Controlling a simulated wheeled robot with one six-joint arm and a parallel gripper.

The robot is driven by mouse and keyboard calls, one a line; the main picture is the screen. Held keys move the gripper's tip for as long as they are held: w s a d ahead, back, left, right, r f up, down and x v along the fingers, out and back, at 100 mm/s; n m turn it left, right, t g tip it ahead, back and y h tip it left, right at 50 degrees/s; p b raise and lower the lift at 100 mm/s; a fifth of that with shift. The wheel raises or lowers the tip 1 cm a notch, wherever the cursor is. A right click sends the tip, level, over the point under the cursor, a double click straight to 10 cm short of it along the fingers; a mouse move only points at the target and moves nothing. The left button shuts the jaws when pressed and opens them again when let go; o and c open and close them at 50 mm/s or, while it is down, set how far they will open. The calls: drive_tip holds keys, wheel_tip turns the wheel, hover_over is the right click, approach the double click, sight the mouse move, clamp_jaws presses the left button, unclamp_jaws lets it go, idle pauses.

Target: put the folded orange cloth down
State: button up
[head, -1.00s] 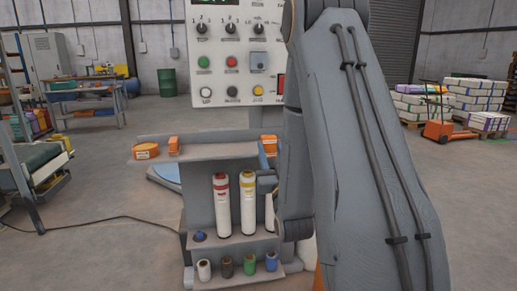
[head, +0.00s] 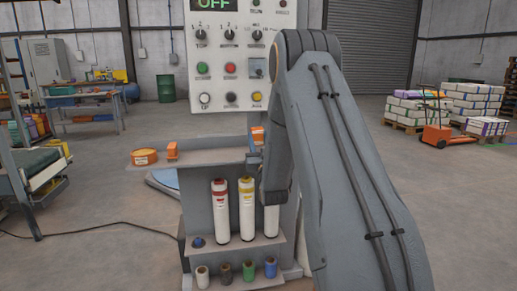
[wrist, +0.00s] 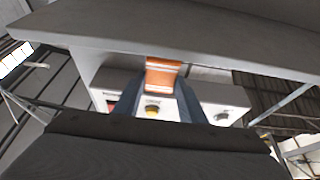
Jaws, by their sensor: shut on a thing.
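My gripper (wrist: 157,95) is shut on the folded orange cloth (wrist: 162,74), which has pale stripes. In the wrist view, which looks upside down, the cloth sits between the two dark blue fingers. Its end meets the edge of the grey shelf (wrist: 200,50) in the picture; I cannot tell whether it touches. In the head view a bit of the cloth (head: 257,133) shows above the right part of the shelf (head: 205,158). My arm hides most of the gripper there.
The control panel (head: 215,60) rises behind. White cylinders (head: 220,210) stand on a lower ledge, with several spools (head: 249,269) below. The shelf's middle looks clear.

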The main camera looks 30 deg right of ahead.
sight(258, 144)
drive_tip(key=shift+f, duration=1.65)
drive_tip(key=shift+f, duration=0.15)
drive_tip(key=o, duration=0.9)
